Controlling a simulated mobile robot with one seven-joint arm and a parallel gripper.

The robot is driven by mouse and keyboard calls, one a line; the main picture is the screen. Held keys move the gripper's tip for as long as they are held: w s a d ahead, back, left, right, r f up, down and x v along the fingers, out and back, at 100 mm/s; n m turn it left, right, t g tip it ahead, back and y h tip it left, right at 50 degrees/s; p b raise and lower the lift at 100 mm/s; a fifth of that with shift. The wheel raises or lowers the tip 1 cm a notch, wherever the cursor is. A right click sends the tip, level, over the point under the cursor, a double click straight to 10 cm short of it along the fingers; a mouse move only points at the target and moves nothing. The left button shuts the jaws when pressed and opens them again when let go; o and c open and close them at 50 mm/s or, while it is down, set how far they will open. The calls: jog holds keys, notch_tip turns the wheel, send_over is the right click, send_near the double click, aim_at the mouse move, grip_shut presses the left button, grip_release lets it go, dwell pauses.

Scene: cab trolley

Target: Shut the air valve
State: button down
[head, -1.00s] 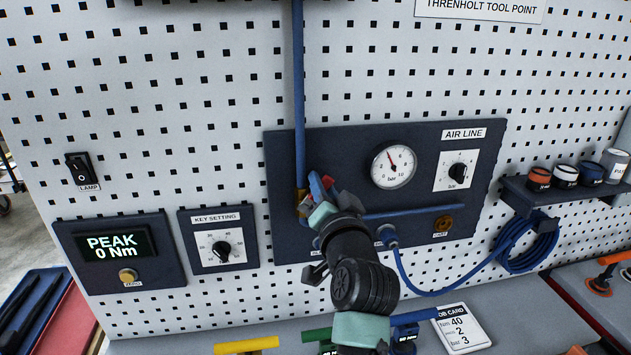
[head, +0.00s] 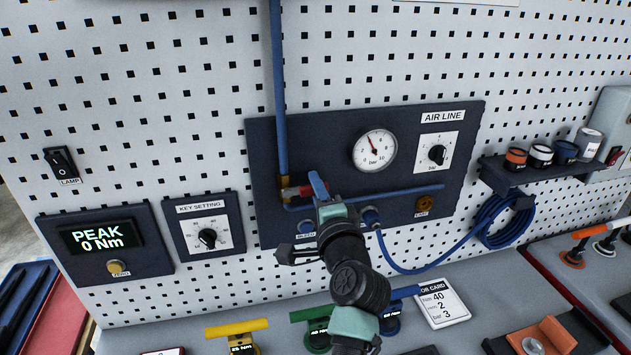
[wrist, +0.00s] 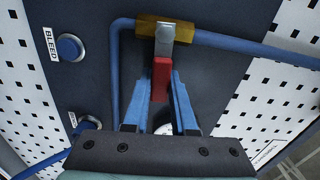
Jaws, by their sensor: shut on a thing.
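The air valve is a brass body (wrist: 165,32) on the blue pipe, with a metal lever that has a red handle (wrist: 160,78). In the wrist view the lever stands across the pipe at about a right angle. My gripper (wrist: 161,86) has its two blue fingers shut on the red handle, one on each side. In the head view the red handle (head: 297,192) points right from the pipe, and my gripper (head: 311,188) partly hides it. The gauge (head: 374,151) is right of the valve, its needle pointing up and slightly left.
The BLEED button (wrist: 69,47) is close to my gripper. A regulator knob (head: 437,155) is at the panel's right. A coiled blue hose (head: 506,220) hangs further right. Coloured tools, including a yellow-handled one (head: 237,328), stand on the bench below.

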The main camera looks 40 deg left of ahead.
jog(key=shift+f+m, duration=0.25)
jog(key=shift+m, duration=0.25)
jog(key=shift+f, duration=0.1)
jog(key=c, duration=0.7)
grip_release()
jog(key=shift+b+v, duration=1.4)
jog(key=shift+v, duration=5.1)
